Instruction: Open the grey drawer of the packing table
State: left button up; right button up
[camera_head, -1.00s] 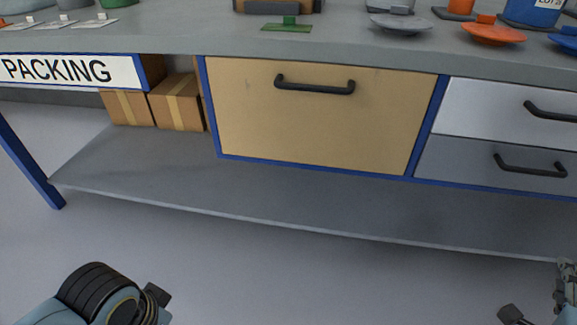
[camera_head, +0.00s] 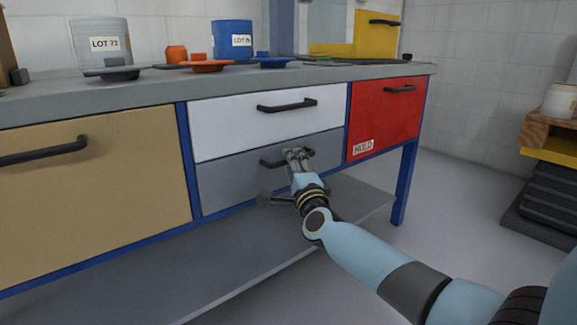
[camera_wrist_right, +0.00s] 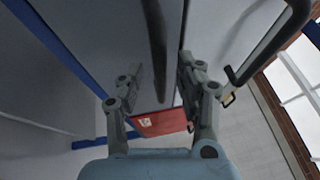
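The grey drawer (camera_head: 228,182) is under a white drawer in the packing table. Its front looks flush with the frame, so it appears closed. Its black handle (camera_head: 271,163) is partly hidden by my right gripper (camera_head: 297,156), which is at the handle's right part. In the right wrist view, the fingers of my right gripper (camera_wrist_right: 160,82) stand apart, with a dark bar (camera_wrist_right: 157,45), apparently this handle, running between them. Gaps show on both sides of the bar, so the gripper looks open around it. My left gripper is not in view.
The white drawer (camera_head: 235,128) with its own handle (camera_head: 286,105) is just above. A red door (camera_head: 385,120) is to the right, a tan front (camera_head: 90,185) to the left. A lower shelf (camera_head: 215,260) runs beneath.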

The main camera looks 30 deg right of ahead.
jog(key=shift+x, duration=1)
jog(key=shift+c, duration=0.4)
jog(key=shift+s, duration=0.1)
grip_shut()
